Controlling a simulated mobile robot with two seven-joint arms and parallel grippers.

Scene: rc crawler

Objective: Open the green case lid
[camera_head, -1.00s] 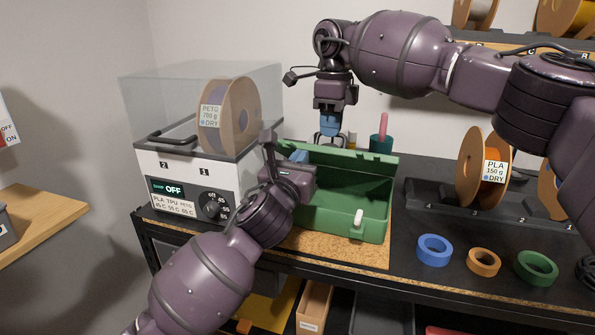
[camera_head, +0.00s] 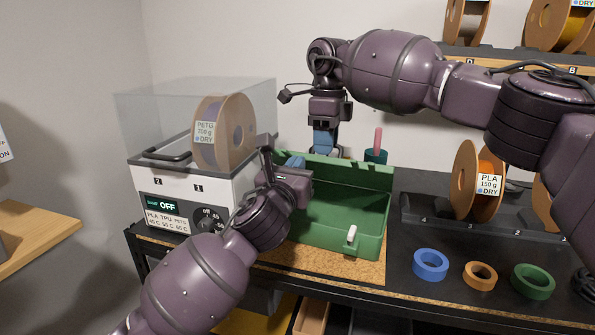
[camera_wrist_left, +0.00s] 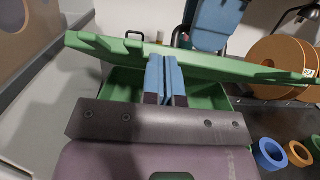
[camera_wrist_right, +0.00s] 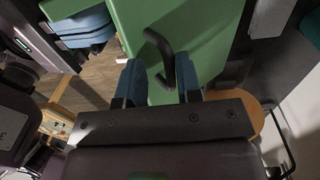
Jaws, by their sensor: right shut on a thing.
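The green case (camera_head: 335,232) stands on the bench with its inside showing and a white latch (camera_head: 351,238) on its front. Its green lid (camera_head: 350,172) is raised along the back; it also crosses the left wrist view (camera_wrist_left: 230,67). My right gripper (camera_head: 323,145) is behind the lid. In the right wrist view its blue fingers (camera_wrist_right: 160,82) are shut on the black handle (camera_wrist_right: 165,55) against a green panel. My left gripper (camera_wrist_left: 167,80) is over the case's left part, its fingers together with nothing seen between them. My left wrist hides the case's left end in the head view.
A dryer box (camera_head: 180,200) with a clear cover and a spool (camera_head: 224,133) stands close left of the case. Right of it are a spool rack (camera_head: 480,222) and blue (camera_head: 430,264), orange (camera_head: 480,275) and green (camera_head: 532,281) rings. A teal cup (camera_head: 376,156) stands behind.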

